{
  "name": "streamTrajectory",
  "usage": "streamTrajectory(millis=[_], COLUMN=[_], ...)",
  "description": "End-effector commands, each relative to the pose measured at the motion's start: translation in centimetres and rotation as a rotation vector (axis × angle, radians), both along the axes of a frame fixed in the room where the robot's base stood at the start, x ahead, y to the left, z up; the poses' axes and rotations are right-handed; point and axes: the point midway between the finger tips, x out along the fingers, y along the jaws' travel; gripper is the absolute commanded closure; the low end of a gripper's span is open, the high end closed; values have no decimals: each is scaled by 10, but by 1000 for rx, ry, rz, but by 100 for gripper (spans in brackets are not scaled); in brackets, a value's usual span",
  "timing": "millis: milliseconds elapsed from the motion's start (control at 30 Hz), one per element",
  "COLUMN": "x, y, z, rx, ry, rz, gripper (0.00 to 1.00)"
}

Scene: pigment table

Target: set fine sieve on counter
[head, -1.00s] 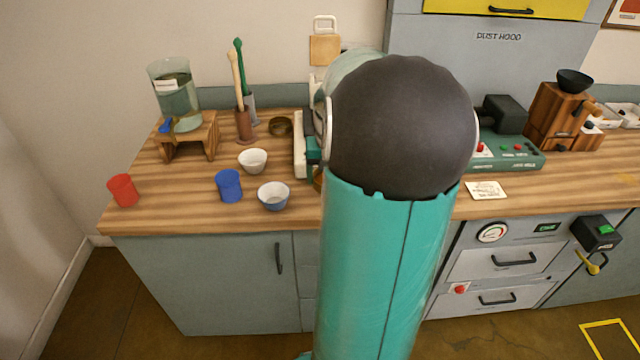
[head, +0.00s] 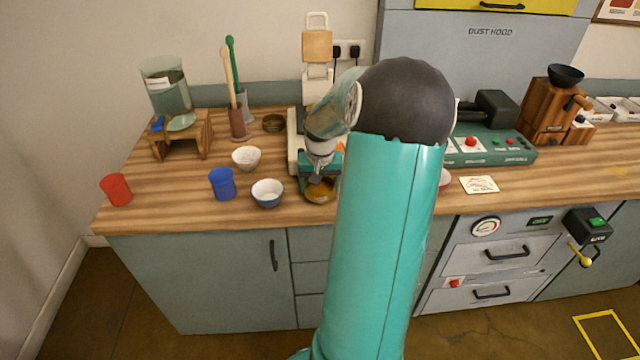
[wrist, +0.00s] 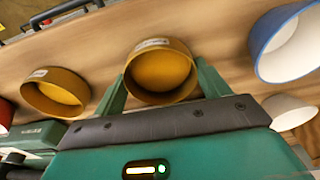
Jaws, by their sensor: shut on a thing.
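My gripper (wrist: 160,84) is shut on a brass sieve (wrist: 161,70) with a yellow mesh and a pale label in the wrist view. The label is too small to read, so I cannot tell whether it is the fine one. In the head view, my gripper (head: 319,180) points down at this sieve (head: 320,191), which is at the counter (head: 150,205) near its front edge. Whether its base touches the wood is unclear. A second, similar brass sieve (wrist: 55,92) stands to the left in the wrist view; my arm hides that spot in the head view.
A blue-and-white bowl (head: 267,193) is close left of the held sieve, with a white bowl (head: 246,158), blue cup (head: 222,183) and red cup (head: 116,189) further left. A green machine (head: 490,147) stands right. Bare wood lies along the front edge.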

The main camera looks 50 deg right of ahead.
Motion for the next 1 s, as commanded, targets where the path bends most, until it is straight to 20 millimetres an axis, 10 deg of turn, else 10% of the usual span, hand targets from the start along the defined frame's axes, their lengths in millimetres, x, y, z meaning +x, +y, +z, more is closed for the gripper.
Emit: streamTrajectory(millis=[100,133,233,633,1000], x=[0,0,0,0,-6], y=[0,0,0,0,7], z=[-3,-3,-3,6,79], rx=[1,1,1,-2,-4], ry=[1,1,1,-1,-1], rz=[0,0,0,0,0], gripper=[50,19,3,3,3])
